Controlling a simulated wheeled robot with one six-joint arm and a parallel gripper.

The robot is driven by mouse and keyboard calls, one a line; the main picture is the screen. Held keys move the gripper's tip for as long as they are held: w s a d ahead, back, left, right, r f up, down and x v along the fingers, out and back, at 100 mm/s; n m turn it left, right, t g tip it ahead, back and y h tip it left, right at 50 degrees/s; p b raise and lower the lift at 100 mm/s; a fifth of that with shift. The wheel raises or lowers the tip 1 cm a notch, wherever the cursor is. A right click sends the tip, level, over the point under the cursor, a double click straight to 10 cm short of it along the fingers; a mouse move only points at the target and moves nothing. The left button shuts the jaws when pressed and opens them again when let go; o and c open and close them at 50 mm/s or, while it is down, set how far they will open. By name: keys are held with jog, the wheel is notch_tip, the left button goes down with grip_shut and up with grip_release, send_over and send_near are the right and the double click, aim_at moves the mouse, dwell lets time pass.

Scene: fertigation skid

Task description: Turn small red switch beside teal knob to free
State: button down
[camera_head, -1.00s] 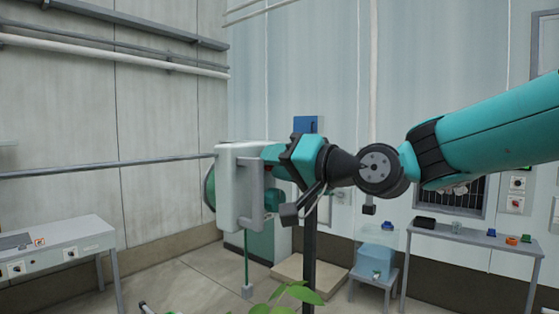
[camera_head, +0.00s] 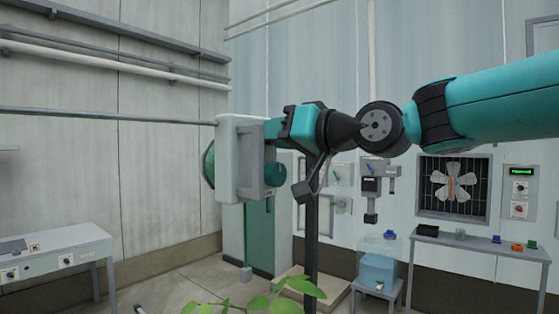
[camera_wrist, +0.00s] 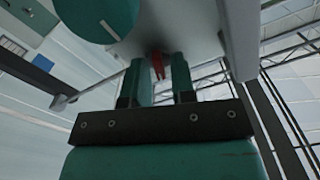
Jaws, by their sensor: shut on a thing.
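The small red switch (camera_wrist: 157,66) shows in the wrist view between the two fingers of my gripper (camera_wrist: 161,72), on the face of a pale box. My gripper is shut on it. The fingers hide part of the switch, so its exact setting cannot be told. The teal knob (camera_wrist: 97,14) with a white mark is just up and left of the fingers. My gripper (camera_head: 271,129) reaches the box above the knob; the switch is hidden there.
A grey bar handle (camera_head: 243,165) runs beside the knob. A dark post (camera_head: 311,220) stands under my wrist. Green leaves (camera_head: 285,295) are low in front. A table (camera_head: 470,240) with small items is at right, a workbench (camera_head: 60,245) at left.

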jog(key=n+b, duration=0.6)
jog(key=b, duration=0.1)
jog(key=shift+s+a+f+n, duration=0.1)
jog(key=shift+s+f+n, duration=0.1)
jog(key=shift+n, duration=0.1)
jog(key=n+b, duration=0.4)
jog(key=shift+a, duration=0.1)
jog(key=shift+s+r+n+b, duration=0.15)
jog(key=shift+n+b, duration=0.55)
jog(key=shift+n, duration=0.4)
jog(key=c, duration=1.2)
grip_release()
jog(key=shift+c, duration=0.2)
jog(key=b+v, duration=0.4)
jog(key=v, duration=1.3)
jog(key=shift+b, duration=0.3)
jog(key=shift+s, duration=0.15)
